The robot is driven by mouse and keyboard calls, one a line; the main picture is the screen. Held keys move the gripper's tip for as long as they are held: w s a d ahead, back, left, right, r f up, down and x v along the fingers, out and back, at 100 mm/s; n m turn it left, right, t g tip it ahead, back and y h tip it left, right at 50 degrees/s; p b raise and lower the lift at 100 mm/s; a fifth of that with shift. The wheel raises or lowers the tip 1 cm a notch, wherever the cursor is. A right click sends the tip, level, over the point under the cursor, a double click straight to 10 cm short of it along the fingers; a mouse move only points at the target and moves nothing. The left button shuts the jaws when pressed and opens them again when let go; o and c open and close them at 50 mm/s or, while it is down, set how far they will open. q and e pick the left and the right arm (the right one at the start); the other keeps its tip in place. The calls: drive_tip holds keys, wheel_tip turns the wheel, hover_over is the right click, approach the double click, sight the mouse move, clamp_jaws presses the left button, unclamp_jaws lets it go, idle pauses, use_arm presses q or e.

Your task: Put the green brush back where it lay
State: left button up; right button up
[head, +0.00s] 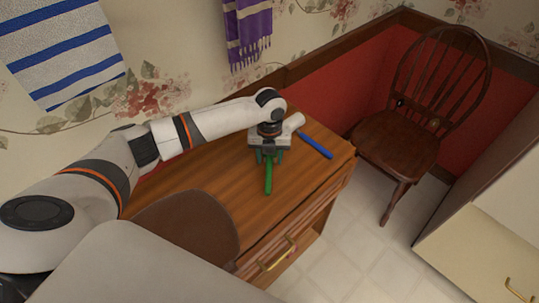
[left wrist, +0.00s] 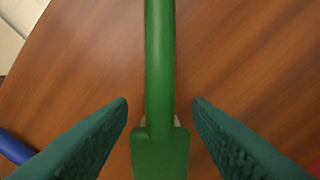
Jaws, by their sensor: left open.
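The green brush (head: 268,178) lies on the wooden cabinet top (head: 190,178), its handle pointing toward the front edge in the head view. My left gripper (head: 270,158) is above it, pointing down, and covers the brush's other end in that view. In the left wrist view the green brush (left wrist: 160,65) runs down the middle, between the two green fingers of my left gripper (left wrist: 161,103). The fingers are apart, with a visible gap on each side of the brush. My right gripper is not in view.
A blue-handled item (head: 315,146) lies right of the gripper; its blue end shows in the left wrist view (left wrist: 14,147). A brown chair back (head: 185,230) stands at the cabinet's front. A wooden chair (head: 400,140) stands to the right. The cabinet's left part is bare.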

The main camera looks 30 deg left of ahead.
use_arm(q)
wheel_tip(320, 180, up, 12)
drive_tip(key=b, duration=0.1)
drive_tip(key=shift+f, duration=0.1)
